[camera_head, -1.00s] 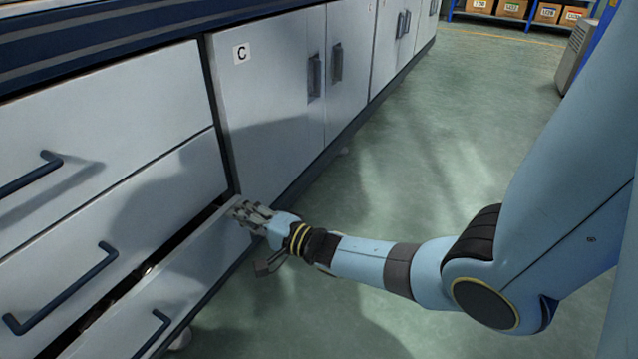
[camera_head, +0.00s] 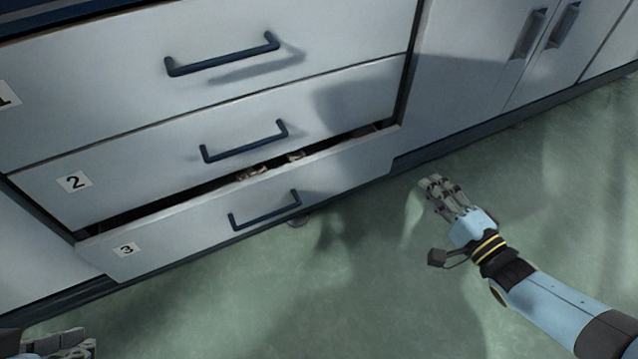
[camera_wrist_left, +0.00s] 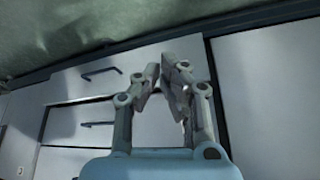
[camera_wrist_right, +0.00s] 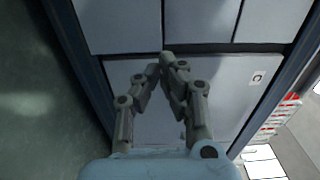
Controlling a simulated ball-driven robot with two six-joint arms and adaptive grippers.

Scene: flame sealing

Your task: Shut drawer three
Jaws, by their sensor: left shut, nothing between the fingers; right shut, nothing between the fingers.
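Drawer three (camera_head: 180,232) is the lowest grey drawer, with a "3" label and a dark bar handle (camera_head: 265,213). It stands partly open, with a dark gap along its top edge and small items showing inside. My right gripper (camera_head: 432,182) is shut and empty, over the floor right of the drawer's right end and apart from it. My left gripper (camera_head: 82,344) shows only partly at the lower left corner, below and left of the drawer. It is shut and empty in the left wrist view (camera_wrist_left: 166,66), with drawer fronts beyond it.
Drawer two (camera_head: 130,178) and drawer one (camera_head: 110,90) above look shut. Cupboard doors (camera_head: 465,75) with upright handles stand to the right. The green floor (camera_head: 350,270) in front is clear.

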